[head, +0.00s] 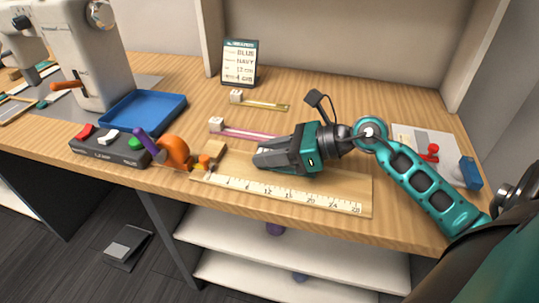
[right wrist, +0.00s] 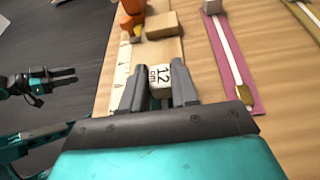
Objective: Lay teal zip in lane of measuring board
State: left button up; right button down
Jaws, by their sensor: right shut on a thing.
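My right gripper (head: 262,160) is over the measuring board (head: 345,190), a pale wooden board with a ruler scale along its front edge. In the right wrist view its fingers (right wrist: 160,85) are shut on a white block (right wrist: 160,77) marked "12 cm". I cannot tell whether the block touches the board. A wooden block (head: 214,151) stands at the board's left end. My left gripper (right wrist: 68,76) shows at the left of the right wrist view, empty, with its fingers apart.
A pink zip (head: 245,132) and a yellow zip (head: 262,103), each with a white block, lie behind the board. An orange object (head: 174,151) stands near its left end. A blue tray (head: 143,110), a switch box (head: 108,148) and a sign (head: 239,62) stand farther off.

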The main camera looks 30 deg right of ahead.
jog(key=shift+f, duration=0.2)
jog(key=c, duration=0.8)
grip_release()
jog(key=shift+c, duration=0.2)
jog(key=shift+r, duration=0.1)
jog(key=shift+s+d+r, duration=0.1)
jog(key=shift+r, duration=0.05)
jog(key=p+v, duration=0.1)
jog(key=v, duration=0.9)
jog(key=shift+s+d+r, duration=0.1)
jog(key=shift+s+d, duration=0.15)
jog(key=shift+d, duration=0.05)
jog(key=shift+s+d+r, duration=0.2)
jog(key=shift+s+d, duration=0.1)
jog(key=shift+s, duration=0.05)
